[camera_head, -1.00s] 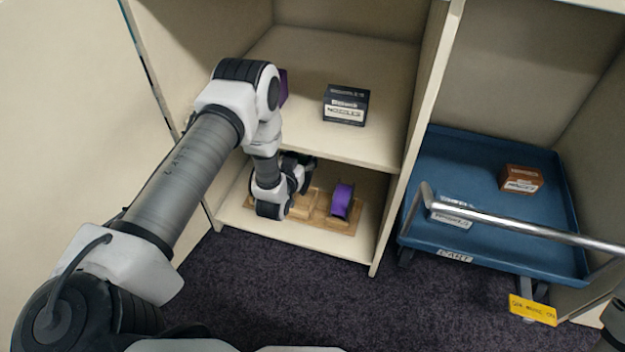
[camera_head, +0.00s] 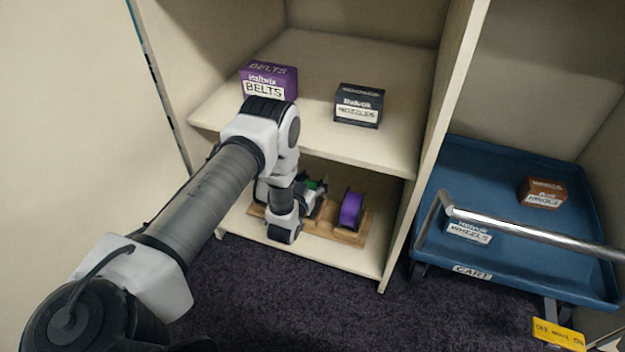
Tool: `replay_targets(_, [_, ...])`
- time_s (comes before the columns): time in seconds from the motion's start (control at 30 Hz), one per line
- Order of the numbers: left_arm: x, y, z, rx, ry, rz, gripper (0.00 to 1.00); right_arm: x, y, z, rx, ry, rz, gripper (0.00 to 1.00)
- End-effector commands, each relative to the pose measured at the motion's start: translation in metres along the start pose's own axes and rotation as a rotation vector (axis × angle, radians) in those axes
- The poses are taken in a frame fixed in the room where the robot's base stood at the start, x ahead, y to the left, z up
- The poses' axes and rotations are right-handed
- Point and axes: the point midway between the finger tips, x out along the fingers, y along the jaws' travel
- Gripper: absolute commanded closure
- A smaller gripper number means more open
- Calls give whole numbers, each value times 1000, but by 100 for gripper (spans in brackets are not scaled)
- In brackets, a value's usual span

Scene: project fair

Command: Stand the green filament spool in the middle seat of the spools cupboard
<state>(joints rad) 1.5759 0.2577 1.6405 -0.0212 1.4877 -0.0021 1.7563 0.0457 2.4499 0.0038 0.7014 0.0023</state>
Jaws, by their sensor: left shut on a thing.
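In the head view the green filament spool (camera_head: 312,185) shows as a small green patch behind my left wrist, in the lower bay of the cupboard (camera_head: 375,155). My left gripper (camera_head: 312,195) is shut on it, over the middle of the wooden rack (camera_head: 347,235). My wrist hides most of the spool, so I cannot tell whether it touches the seat. A purple spool (camera_head: 351,209) stands upright in the rack's right seat. The rack's left part is mostly hidden by my arm. My right gripper is not in view.
On the shelf above stand a purple belts box (camera_head: 268,80) and a dark nozzles box (camera_head: 359,105). A blue cart (camera_head: 500,170) with a metal handle (camera_head: 530,232) stands right of the cupboard's side wall, holding a brown hinges box (camera_head: 542,192) and a wheels box (camera_head: 469,228).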

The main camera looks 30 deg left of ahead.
Motion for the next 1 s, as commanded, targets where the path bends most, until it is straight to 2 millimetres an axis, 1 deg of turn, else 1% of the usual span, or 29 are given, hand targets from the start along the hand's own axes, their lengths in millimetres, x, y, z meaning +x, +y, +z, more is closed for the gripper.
replay_targets(0.03, [0,0,2,0,0,0,29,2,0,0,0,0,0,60])
replay_targets(0.07, [0,0,1,0,0,0,18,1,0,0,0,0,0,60])
replay_targets(0.1, [0,0,1,0,0,0,4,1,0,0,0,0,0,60])
replay_targets(0.13, [0,0,1,0,-1,0,3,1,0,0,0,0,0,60])
replay_targets(0.4, [0,0,1,0,0,0,3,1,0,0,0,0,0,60])
replay_targets(0.5, [-2,0,-4,0,-1,0,3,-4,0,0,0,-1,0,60])
replay_targets(0.57, [-10,0,-4,0,-5,0,3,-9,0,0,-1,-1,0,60])
replay_targets(0.67, [-31,0,-6,0,-6,0,3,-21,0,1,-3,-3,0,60])
replay_targets(0.8, [-68,0,-8,1,-7,1,3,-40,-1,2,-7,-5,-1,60])
replay_targets(0.9, [-93,0,-7,1,-6,1,3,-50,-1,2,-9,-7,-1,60])
replay_targets(1.0, [-110,0,-5,1,-4,1,3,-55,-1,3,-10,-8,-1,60])
